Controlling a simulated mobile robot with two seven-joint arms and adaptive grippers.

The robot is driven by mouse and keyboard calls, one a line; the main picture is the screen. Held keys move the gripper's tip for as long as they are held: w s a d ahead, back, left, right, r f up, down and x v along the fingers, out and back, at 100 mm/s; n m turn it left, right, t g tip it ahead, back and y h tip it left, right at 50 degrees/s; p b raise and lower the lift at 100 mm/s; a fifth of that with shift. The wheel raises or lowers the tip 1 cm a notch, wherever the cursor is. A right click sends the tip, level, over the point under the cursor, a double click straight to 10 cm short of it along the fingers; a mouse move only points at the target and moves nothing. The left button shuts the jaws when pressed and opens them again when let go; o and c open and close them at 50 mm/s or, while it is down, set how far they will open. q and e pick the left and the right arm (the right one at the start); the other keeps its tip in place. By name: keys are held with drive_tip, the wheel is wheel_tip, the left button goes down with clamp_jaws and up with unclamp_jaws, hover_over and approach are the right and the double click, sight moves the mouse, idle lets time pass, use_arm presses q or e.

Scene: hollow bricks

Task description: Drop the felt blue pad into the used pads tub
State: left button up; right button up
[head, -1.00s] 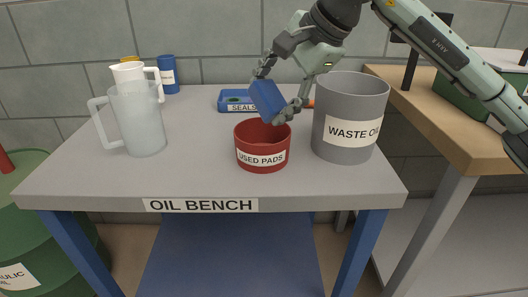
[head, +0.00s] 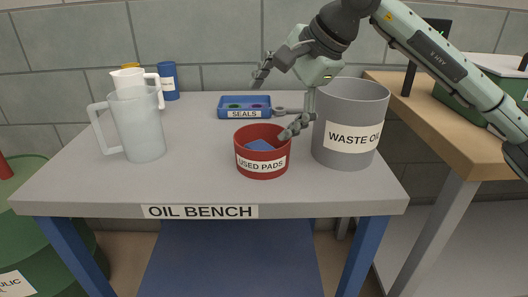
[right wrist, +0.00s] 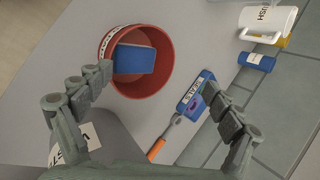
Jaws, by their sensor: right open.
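The felt blue pad (head: 259,145) lies inside the red used pads tub (head: 263,168) on the grey bench. In the right wrist view the blue pad (right wrist: 134,59) rests in the red tub (right wrist: 160,79), apart from my fingers. My right gripper (head: 278,103) is open and empty above the tub, its fingers spread wide. In the right wrist view the open right gripper (right wrist: 156,96) shows both fingers with nothing between them. My left gripper is not in view.
A grey waste oil bin (head: 349,125) stands close right of the tub. A blue seals tray (head: 244,106) lies behind it, with a wrench (right wrist: 164,137) beside the tray. A clear jug (head: 137,127), a white jug (head: 130,77) and a blue bottle (head: 169,81) stand left. The bench's front middle is clear.

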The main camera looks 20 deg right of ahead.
drive_tip(key=v, duration=1.2)
